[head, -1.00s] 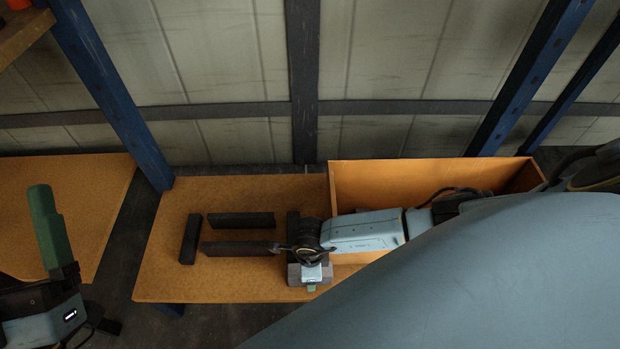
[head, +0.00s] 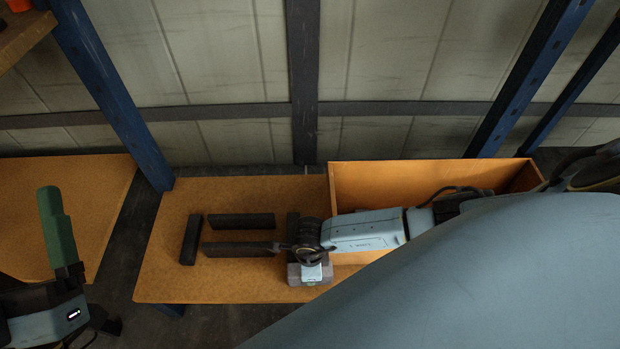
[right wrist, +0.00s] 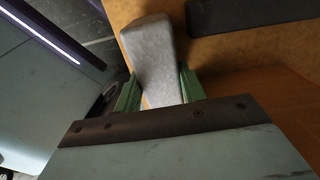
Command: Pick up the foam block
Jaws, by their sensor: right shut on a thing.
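The foam block (right wrist: 160,50) is light grey with rounded edges. It lies between the two green fingers of my right gripper (right wrist: 160,90) in the right wrist view, and the gripper is shut on it. In the head view the foam block (head: 294,276) shows partly under my right gripper (head: 312,272), near the front edge of the orange-brown table (head: 170,280). I cannot tell whether it is clear of the tabletop. My left gripper (head: 57,225) is at the far left, away from the block, its green fingers pointing up; their gap is not visible.
Dark bars (head: 189,239) lie on the table left of my right gripper, one partly behind it. An open orange-brown box (head: 425,180) stands at the right under my right arm. Blue posts (head: 110,90) rise behind. The table's left front is clear.

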